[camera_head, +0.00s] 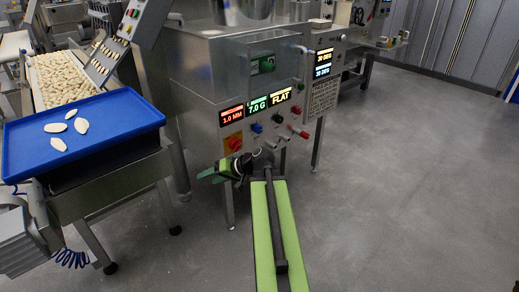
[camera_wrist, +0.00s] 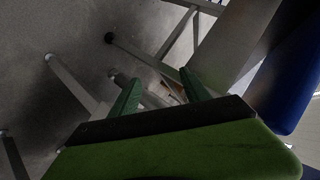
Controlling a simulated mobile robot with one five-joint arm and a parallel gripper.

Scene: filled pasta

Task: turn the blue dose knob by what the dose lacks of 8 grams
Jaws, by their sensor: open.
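The blue dose knob (camera_head: 257,127) sits on the front panel of the steel machine, below the dose display (camera_head: 257,104), which reads 7.0 G. My gripper (camera_head: 203,173) is left of and below the knob, in front of the machine's lower edge, and touches nothing that I can see. Its green fingers point to the left. In the wrist view, the two green fingers of my gripper (camera_wrist: 160,92) stand apart with nothing between them. The knob does not show in the wrist view.
A blue tray (camera_head: 95,150) with several pasta pieces stands left, close to my gripper. The floor at right is clear.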

